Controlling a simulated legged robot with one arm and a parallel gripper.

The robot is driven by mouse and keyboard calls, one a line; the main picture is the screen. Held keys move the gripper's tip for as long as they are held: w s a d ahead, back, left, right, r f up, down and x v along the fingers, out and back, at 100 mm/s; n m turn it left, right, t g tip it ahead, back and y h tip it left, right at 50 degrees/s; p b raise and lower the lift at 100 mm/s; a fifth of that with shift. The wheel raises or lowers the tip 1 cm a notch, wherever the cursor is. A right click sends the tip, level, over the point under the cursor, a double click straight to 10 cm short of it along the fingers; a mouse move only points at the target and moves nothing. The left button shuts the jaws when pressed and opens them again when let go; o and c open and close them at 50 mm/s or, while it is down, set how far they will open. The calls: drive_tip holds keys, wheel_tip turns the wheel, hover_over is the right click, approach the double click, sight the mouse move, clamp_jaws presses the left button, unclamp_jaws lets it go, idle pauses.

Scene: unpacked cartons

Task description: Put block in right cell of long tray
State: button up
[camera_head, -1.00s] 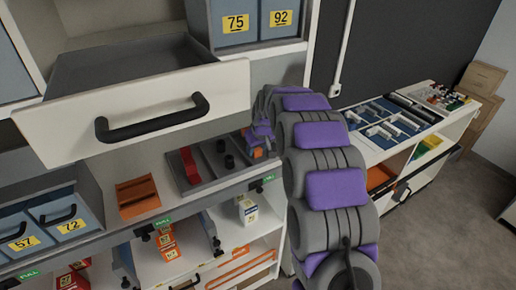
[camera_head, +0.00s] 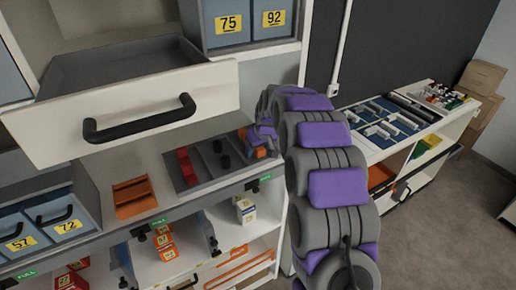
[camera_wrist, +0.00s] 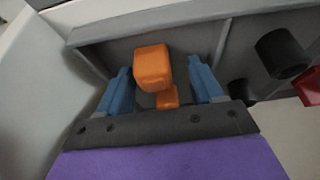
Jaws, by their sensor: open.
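The long grey tray (camera_head: 206,183) lies on the shelf counter, with red blocks (camera_head: 188,170) in its left cell and black cylinders (camera_head: 221,152) in its middle cell. My gripper (camera_wrist: 163,88) is open over the right cell, its blue fingers apart. An orange block (camera_wrist: 152,67) is between the fingers, with a visible gap on at least the right side. A second orange piece (camera_wrist: 167,98) shows lower, behind it. In the head view, orange (camera_head: 259,153) shows at the tray's right end, partly hidden by my arm. Whether the block rests on the cell floor is unclear.
An open drawer (camera_head: 130,115) juts out above the counter on the left. An orange tray (camera_head: 134,197) lies left of the long tray. In the wrist view, a black cylinder (camera_wrist: 281,53) and red block (camera_wrist: 308,88) are to the right, past a divider.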

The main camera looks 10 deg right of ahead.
drive_tip(key=shift+d+f, duration=0.15)
drive_tip(key=shift+d, duration=0.1)
drive_tip(key=shift+s+a, duration=0.1)
drive_tip(key=shift+a, duration=0.05)
idle(0.5)
drive_tip(key=shift+r, duration=0.2)
drive_tip(key=v, duration=1.2)
drive_tip(key=s+a+f+m+g, duration=0.1)
drive_tip(key=s+g, duration=0.2)
drive_tip(key=s, duration=2.1)
drive_tip(key=s+a+f+m+g+h, duration=0.1)
drive_tip(key=s+f+m+g, duration=0.1)
drive_tip(key=s, duration=2.2)
drive_tip(key=shift+s+f+m+g+p, duration=0.15)
drive_tip(key=shift+f+m+g+p, duration=0.15)
drive_tip(key=shift+g+p, duration=0.2)
